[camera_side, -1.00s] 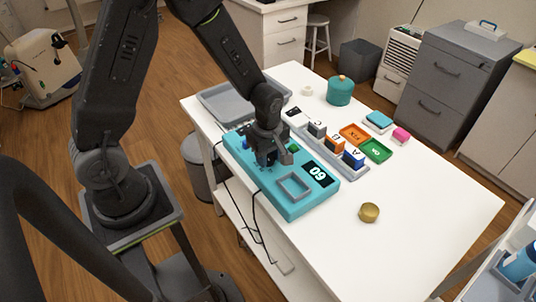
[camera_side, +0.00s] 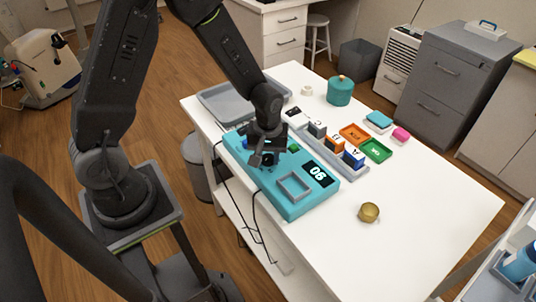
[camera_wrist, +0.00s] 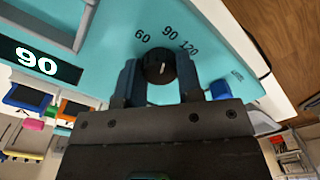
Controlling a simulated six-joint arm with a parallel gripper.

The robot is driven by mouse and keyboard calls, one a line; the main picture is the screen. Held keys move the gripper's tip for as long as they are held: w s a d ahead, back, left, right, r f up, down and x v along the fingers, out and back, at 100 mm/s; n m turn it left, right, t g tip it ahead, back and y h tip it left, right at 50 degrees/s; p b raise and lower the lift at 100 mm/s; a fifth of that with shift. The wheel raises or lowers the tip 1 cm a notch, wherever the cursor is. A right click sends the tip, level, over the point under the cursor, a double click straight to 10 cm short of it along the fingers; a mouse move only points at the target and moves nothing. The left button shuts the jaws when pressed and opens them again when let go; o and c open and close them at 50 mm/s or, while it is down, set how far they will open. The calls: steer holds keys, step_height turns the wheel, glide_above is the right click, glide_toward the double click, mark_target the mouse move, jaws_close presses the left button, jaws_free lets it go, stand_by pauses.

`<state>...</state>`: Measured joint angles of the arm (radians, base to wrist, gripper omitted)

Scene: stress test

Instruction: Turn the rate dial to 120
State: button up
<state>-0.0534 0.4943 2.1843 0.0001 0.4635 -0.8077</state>
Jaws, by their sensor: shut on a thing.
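The rate dial (camera_wrist: 159,67) is a black round knob with a white pointer line on the turquoise panel (camera_wrist: 110,38). Printed marks 60, 90 and 120 arc above it in the wrist view. The pointer is roughly upright, near the 90 mark. The display (camera_wrist: 38,62) reads 90, and it also shows in the side view (camera_side: 319,173). My gripper (camera_wrist: 158,68) has one finger on each side of the dial and is shut on it. In the side view my gripper (camera_side: 265,158) stands over the panel and mostly hides the dial.
A blue button (camera_wrist: 220,89) sits right of the dial in the wrist view. An empty raised square frame (camera_side: 294,186) is on the panel. Colored blocks in a grey rack (camera_side: 349,173) stand beside it. A brass cup (camera_side: 369,212) stands on the open white table (camera_side: 420,190).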

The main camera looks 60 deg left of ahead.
mark_target(268, 157)
steer(key=m, duration=0.4)
steer(key=shift+m, duration=2.8)
steer(key=o, duration=0.9)
step_height(268, 157, up, 14)
steer(key=shift+f, duration=0.1)
